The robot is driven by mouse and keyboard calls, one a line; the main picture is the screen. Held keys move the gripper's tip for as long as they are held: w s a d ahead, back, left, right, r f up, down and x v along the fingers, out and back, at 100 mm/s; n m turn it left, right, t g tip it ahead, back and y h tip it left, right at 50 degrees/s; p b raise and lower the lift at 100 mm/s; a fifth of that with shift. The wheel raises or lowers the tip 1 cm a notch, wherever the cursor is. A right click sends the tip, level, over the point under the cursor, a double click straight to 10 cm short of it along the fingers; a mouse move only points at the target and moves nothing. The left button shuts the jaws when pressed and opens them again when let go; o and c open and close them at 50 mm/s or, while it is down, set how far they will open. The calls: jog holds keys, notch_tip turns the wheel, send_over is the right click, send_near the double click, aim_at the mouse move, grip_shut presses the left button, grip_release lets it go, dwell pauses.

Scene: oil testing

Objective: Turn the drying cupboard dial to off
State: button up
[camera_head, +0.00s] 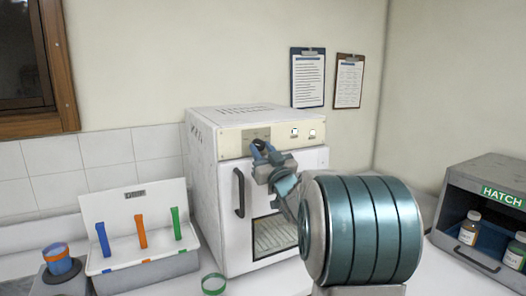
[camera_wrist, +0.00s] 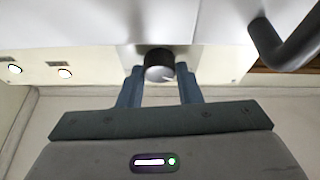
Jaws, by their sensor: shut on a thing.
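The drying cupboard (camera_head: 205,160) is a white box on the bench, with a cream control panel (camera_head: 231,142) along its top front. Its dial (camera_wrist: 159,64) is a round black knob with a silver face and a dark pointer line, seen in the wrist view. My gripper (camera_wrist: 160,82) has its two blue-grey fingers on either side of the dial, shut on it. In the head view my gripper (camera_head: 262,150) is at the panel's left part and mostly hides the dial. I cannot read the dial's markings.
The cupboard's dark door handle (camera_head: 238,192) is below the panel, left of my arm. A white rack (camera_head: 140,225) with coloured strips stands to the left. A green ring (camera_head: 213,284) lies in front. A grey hatch box (camera_head: 489,180) with bottles is at right.

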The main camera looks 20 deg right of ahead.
jog(key=shift+f+m+b, duration=0.1)
jog(key=shift+m+b, duration=0.3)
jog(key=shift+m+h+b, duration=0.65)
jog(key=shift+m+h, duration=0.15)
jog(key=m+h+b, duration=0.1)
jog(key=m, duration=0.1)
jog(key=m+h+b, duration=0.1)
jog(key=m+b, duration=0.1)
jog(key=m, duration=0.1)
jog(key=shift+a+g, duration=0.2)
jog(key=shift+g, duration=0.1)
jog(key=m+h+b, duration=0.1)
jog(key=m, duration=0.1)
jog(key=m+g+h+b, duration=0.1)
jog(key=m, duration=0.1)
jog(key=shift+a+m+b, duration=0.1)
jog(key=shift+m+b, duration=0.2)
jog(key=shift+r+m+g+h+b, duration=0.2)
jog(key=shift+m+g+b, duration=0.25)
jog(key=shift+m, duration=0.55)
jog(key=shift+r+m+g+h+b, duration=0.1)
jog(key=shift+m+g+h+b, duration=0.3)
jog(key=shift+m, duration=0.6)
jog(key=o, duration=1)
jog(key=shift+c, duration=0.2)
jog(key=shift+s, duration=0.1)
